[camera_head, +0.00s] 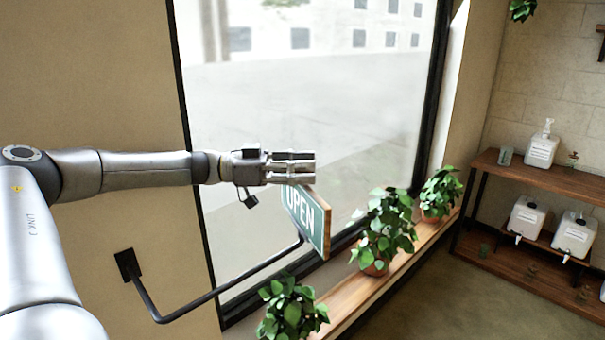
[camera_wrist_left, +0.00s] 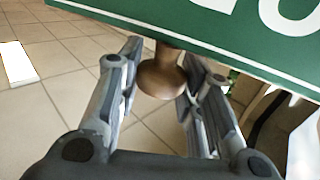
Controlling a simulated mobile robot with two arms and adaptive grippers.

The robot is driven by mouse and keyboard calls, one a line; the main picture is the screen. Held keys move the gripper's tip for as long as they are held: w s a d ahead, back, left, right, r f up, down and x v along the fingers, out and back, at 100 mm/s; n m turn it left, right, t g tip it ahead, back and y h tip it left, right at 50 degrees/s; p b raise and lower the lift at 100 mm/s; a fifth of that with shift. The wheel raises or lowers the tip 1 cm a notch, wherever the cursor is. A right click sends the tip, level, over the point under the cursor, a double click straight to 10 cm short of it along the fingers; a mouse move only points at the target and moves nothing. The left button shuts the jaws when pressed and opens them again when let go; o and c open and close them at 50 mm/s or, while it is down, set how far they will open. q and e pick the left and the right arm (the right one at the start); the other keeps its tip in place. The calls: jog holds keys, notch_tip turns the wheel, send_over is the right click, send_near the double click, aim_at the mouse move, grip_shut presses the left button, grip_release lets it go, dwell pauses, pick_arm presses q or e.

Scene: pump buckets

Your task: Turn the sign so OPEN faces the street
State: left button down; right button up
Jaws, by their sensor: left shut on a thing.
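The green sign (camera_head: 306,218) with white OPEN letters and a wooden edge stands at an angle in front of the window, its OPEN side towards my head camera. My left gripper (camera_head: 312,168) is at the top of the sign in the head view. In the left wrist view, a brown wooden knob (camera_wrist_left: 161,78) on the sign's edge sits between the fingers of the left gripper (camera_wrist_left: 163,65), which is shut on it. Part of the green sign (camera_wrist_left: 215,32) shows there too. The knob is hidden in the head view. My right gripper is not in view.
A black bracket (camera_head: 215,292) runs from the wall to the sign. Potted plants (camera_head: 385,235) stand on the wooden sill (camera_head: 348,300) below the large window (camera_head: 350,110). A wooden shelf (camera_head: 545,175) with white pump bottles stands at right.

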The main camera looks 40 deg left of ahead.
pick_arm(q)
jog(key=shift+r, duration=0.2)
jog(key=c, duration=1.3)
grip_release()
jog(key=shift+o, duration=1.3)
jog(key=shift+f, duration=0.15)
notch_tip(320, 180, up, 10)
jog(key=shift+r, duration=0.1)
